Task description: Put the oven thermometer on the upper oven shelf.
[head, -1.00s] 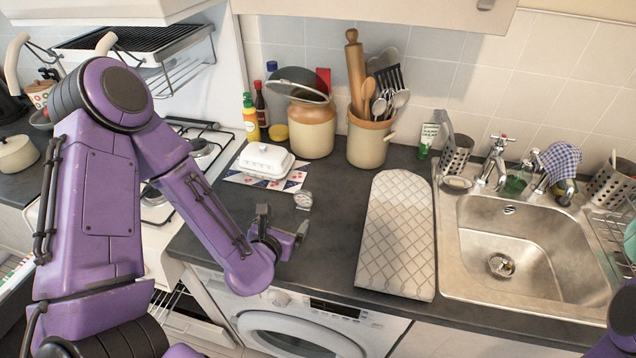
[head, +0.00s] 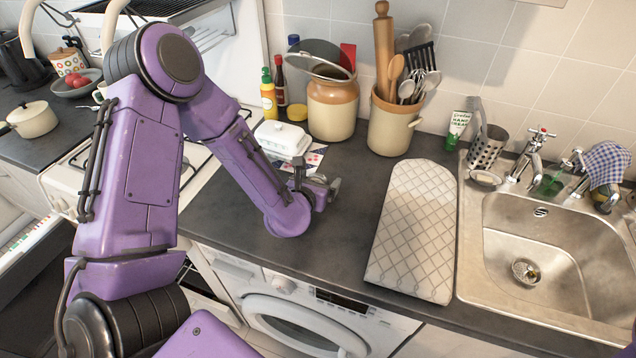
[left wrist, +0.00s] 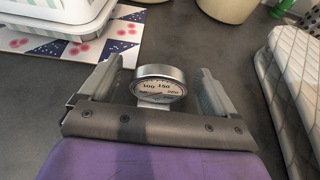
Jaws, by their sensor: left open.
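The oven thermometer (left wrist: 160,84), a small round metal dial with a white face, stands on the dark counter in the left wrist view. My left gripper (left wrist: 159,69) is open, with one finger on each side of the dial and gaps between them. In the head view my left gripper (head: 317,177) is low over the counter, right of the white butter dish, and hides the thermometer. The white cooker (head: 75,175) is at the left, partly behind my left arm. A dark opening with a rack (head: 190,275) shows below it; the upper oven shelf cannot be made out. My right gripper is out of view.
The butter dish (head: 283,138) sits on a patterned mat. A quilted board (head: 415,235) lies right of my gripper. Crocks (head: 332,108) and a utensil pot (head: 390,125) stand behind. The sink (head: 545,250) is at the right. Bare counter (head: 355,180) lies between gripper and board.

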